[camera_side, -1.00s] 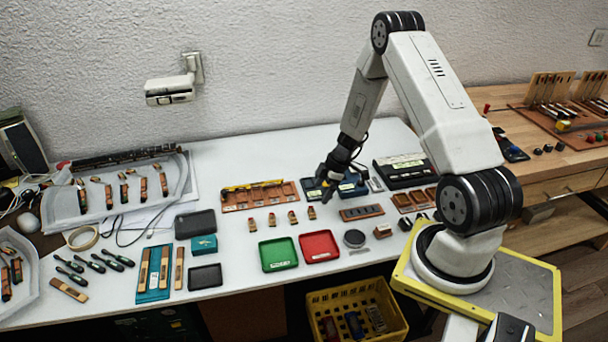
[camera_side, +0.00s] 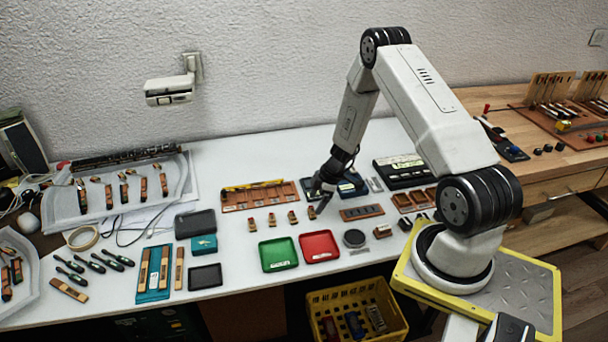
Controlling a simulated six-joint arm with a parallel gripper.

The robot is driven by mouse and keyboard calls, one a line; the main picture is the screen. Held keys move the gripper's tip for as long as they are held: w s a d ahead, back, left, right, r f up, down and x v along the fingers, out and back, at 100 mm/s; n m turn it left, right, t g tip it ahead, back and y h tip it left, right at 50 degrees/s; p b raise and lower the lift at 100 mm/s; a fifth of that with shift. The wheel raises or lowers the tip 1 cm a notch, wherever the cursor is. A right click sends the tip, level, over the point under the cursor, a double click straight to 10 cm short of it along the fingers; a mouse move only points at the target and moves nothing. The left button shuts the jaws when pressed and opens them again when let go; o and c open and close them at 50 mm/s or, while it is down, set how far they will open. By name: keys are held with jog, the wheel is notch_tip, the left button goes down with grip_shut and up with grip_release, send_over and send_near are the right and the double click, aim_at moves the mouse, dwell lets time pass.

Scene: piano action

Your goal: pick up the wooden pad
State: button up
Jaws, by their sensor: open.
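Several small wooden pads stand in a short row on the white table, in front of a long brown wooden tray. The rightmost wooden pad (camera_side: 311,213) is beside my gripper's fingers. The others are a middle-right pad (camera_side: 292,217), a middle-left pad (camera_side: 272,220) and a leftmost pad (camera_side: 252,225). I cannot tell which one the task means. My gripper (camera_side: 318,206) is open and points down, low over the table, just right of the rightmost pad. Whether a finger touches that pad is too small to tell.
A green tray (camera_side: 278,267) and a red tray (camera_side: 319,257) lie in front of the row. The brown tray (camera_side: 237,207) is behind it, and a blue case (camera_side: 352,184) is close behind my gripper. A slotted wooden block (camera_side: 361,212) lies to the right.

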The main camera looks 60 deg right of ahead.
aim_at(311, 209)
jog(key=shift+x, duration=1.85)
jog(key=shift+a, duration=0.1)
jog(key=c, duration=1.3)
jog(key=shift+o, duration=0.2)
jog(key=shift+r, duration=0.15)
notch_tip(311, 209, up, 10)
jog(key=shift+w, duration=0.1)
